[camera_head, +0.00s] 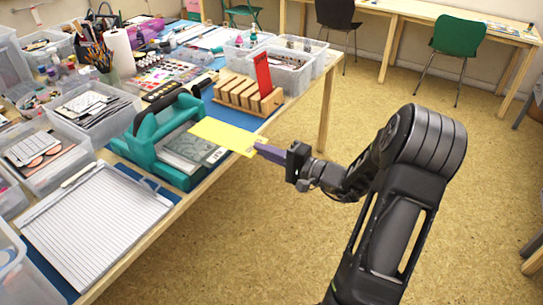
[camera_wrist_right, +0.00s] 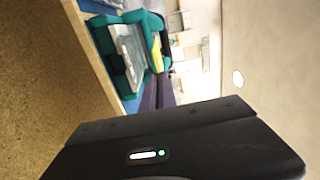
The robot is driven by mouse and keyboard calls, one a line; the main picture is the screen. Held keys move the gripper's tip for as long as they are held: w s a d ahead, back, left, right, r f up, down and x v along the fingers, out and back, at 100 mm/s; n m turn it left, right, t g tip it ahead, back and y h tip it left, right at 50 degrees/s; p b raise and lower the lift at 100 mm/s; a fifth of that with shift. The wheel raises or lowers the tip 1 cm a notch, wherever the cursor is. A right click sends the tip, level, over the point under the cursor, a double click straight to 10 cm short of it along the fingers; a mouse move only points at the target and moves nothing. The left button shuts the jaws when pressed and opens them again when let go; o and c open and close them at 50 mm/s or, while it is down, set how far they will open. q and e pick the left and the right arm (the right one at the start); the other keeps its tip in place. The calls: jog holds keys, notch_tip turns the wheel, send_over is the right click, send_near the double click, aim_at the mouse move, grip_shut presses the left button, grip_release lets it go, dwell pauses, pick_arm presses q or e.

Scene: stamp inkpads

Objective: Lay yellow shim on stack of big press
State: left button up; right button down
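The yellow shim (camera_head: 226,134) is a flat thin sheet, held out roughly level in the head view. My right gripper (camera_head: 258,149) is shut on its near right edge. The shim's far end reaches over the stack (camera_head: 190,150) of grey plates on the teal big press (camera_head: 150,148) and hides part of it. I cannot tell whether shim and stack touch. In the right wrist view the purple fingers (camera_wrist_right: 158,92) point at the shim (camera_wrist_right: 156,54), with the press (camera_wrist_right: 112,45) beside it. My left gripper is not in view.
A wooden rack (camera_head: 240,96) with a red card (camera_head: 263,73) stands behind the shim. A ribbed white board (camera_head: 95,215) lies left of the press. Clear bins and tools crowd the table's far side. The floor (camera_head: 270,215) by my right arm is free.

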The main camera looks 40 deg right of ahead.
aim_at(242, 142)
jog(key=b+x, duration=0.1)
jog(key=x, duration=0.1)
jog(key=b+x, duration=0.1)
jog(key=x, duration=0.1)
jog(key=b+x, duration=0.1)
jog(key=x, duration=0.2)
jog(key=shift+a+f+b, duration=0.1)
jog(key=shift+f+b, duration=0.2)
jog(key=shift+f, duration=0.05)
jog(key=shift+f+b, duration=0.4)
jog(key=shift+b, duration=0.05)
jog(key=shift+f+b, duration=0.25)
jog(key=shift+b, duration=0.1)
jog(key=shift+f+b, duration=0.3)
jog(key=shift+b, duration=0.35)
jog(key=shift+w+r, duration=0.1)
